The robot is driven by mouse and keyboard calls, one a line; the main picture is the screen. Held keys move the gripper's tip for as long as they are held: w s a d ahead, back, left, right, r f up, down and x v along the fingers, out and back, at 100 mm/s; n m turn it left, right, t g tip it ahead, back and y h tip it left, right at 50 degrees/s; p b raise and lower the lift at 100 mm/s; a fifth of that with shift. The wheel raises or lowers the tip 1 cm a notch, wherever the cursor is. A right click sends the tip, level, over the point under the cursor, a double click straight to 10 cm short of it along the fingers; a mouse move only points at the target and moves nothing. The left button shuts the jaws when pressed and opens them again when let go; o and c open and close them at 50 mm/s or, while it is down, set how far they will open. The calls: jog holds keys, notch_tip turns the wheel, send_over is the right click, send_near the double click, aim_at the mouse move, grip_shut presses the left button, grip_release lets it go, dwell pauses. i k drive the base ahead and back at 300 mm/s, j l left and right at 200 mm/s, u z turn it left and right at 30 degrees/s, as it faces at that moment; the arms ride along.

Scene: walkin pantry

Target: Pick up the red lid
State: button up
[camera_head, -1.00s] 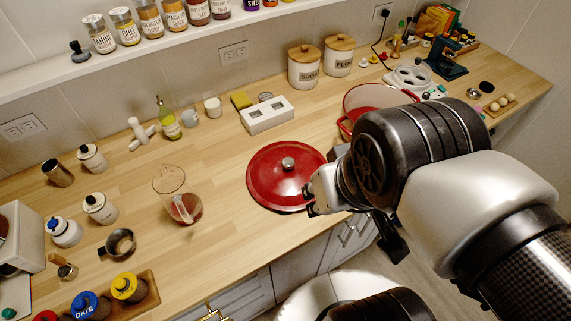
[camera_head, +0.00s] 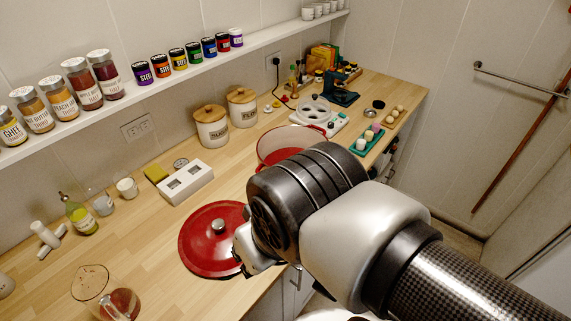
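The red lid (camera_head: 203,244) is round with a silver knob on top. It lies on the wooden counter (camera_head: 152,219), close to the front edge. My gripper (camera_head: 240,262) is at the lid's right edge, near the counter front, and partly overlaps the lid in the picture. My thick wrist hides most of the gripper, so I cannot tell whether its fingers are apart or touch the lid. A red pot (camera_head: 284,136) with a pale inside stands behind my arm, partly hidden by it.
A white box (camera_head: 186,182) with two recesses stands behind the lid. Two white canisters (camera_head: 212,133) with wooden tops stand by the wall. A glass measuring jug (camera_head: 95,290) is at the lower left. Bare counter lies left of the lid.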

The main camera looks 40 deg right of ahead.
aim_at(205, 244)
jog(key=i+l+u, duration=0.15)
jog(key=l+u, duration=0.25)
jog(key=i+l+u, duration=0.15)
jog(key=u, duration=0.3)
jog(key=l+u, duration=0.1)
jog(key=u, duration=0.6)
